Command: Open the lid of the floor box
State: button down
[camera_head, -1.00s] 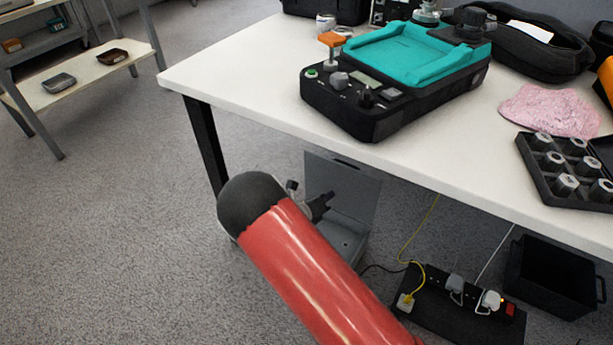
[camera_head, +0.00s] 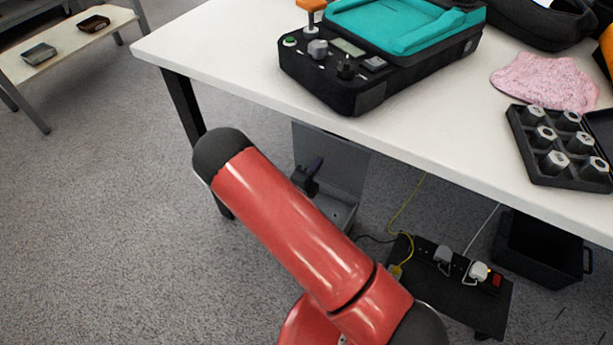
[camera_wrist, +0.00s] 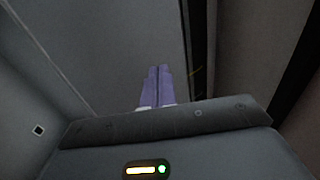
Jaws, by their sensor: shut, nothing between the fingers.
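The floor box is grey and stands on the floor under the table, with its lid (camera_head: 332,158) raised and its open body (camera_head: 340,212) in front of the lid. My red arm hides the box's left and front parts. My gripper (camera_head: 314,165) is in front of the lid's inner face, above the box's opening, in the head view. In the wrist view its two purple fingers (camera_wrist: 155,85) lie side by side, shut and empty, close to a grey panel. I cannot tell whether the fingertips touch it.
The white table (camera_head: 230,75) overhangs the box and carries a black and teal device (camera_head: 340,85). A power strip (camera_head: 460,285) with cables lies right of the box, with a black bin (camera_head: 545,250) beyond.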

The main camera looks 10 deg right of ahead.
jog(key=x, duration=0.5)
jog(key=shift+w+d, duration=0.2)
jog(key=shift+w, duration=0.1)
jog(key=shift+p+x, duration=0.3)
jog(key=shift+x, duration=1.55)
jog(key=shift+r, duration=0.2)
jog(key=shift+s+a+r, duration=0.2)
jog(key=shift+s+a, duration=0.1)
jog(key=shift+s, duration=0.05)
jog(key=p, duration=0.1)
send_near(330, 144)
jog(key=s+a+r, duration=0.2)
jog(key=shift+s, duration=0.3)
